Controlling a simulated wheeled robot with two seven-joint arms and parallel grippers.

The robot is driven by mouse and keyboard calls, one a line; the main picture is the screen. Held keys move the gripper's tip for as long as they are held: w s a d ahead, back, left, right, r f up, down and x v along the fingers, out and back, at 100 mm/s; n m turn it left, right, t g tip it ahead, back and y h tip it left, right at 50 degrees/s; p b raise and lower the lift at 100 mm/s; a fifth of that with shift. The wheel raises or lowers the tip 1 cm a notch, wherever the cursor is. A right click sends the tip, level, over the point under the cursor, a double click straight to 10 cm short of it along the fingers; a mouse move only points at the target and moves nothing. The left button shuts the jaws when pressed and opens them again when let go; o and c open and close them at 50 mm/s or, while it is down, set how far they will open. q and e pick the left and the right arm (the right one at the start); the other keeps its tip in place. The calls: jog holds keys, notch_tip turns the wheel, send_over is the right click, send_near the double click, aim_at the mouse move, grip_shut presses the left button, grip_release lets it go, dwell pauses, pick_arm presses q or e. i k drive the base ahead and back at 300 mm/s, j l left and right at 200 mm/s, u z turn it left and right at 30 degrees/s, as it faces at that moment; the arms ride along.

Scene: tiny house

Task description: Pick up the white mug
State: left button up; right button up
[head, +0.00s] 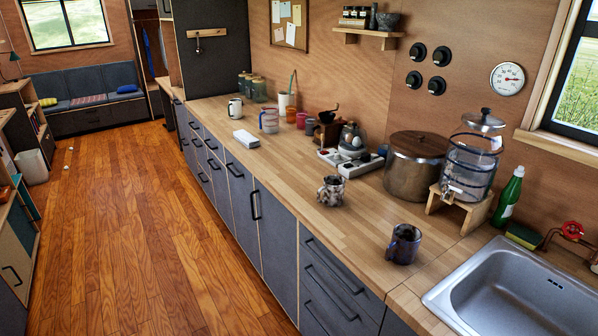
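The white mug (235,109) stands upright on the wooden counter (290,180), toward its far end. A dark band or handle shows on its side, too small to tell which. It stands apart from the white box in front of it and the measuring jug to its right. Neither of my grippers is in the head view, so nothing of mine touches the mug.
A big pot (414,170) and a sink (520,295) are nearer. The wooden floor (150,230) beside the drawers is clear.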

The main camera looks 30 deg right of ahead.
aim_at(333, 189)
jog(key=i+z, duration=0.25)
jog(key=i, duration=0.2)
jog(key=i+j+z, duration=0.2)
jog(key=i, duration=0.25)
jog(key=i+j+z, duration=0.25)
jog(key=i, duration=0.2)
jog(key=i+j+z, duration=0.25)
jog(key=i+j, duration=0.05)
jog(key=i, duration=0.1)
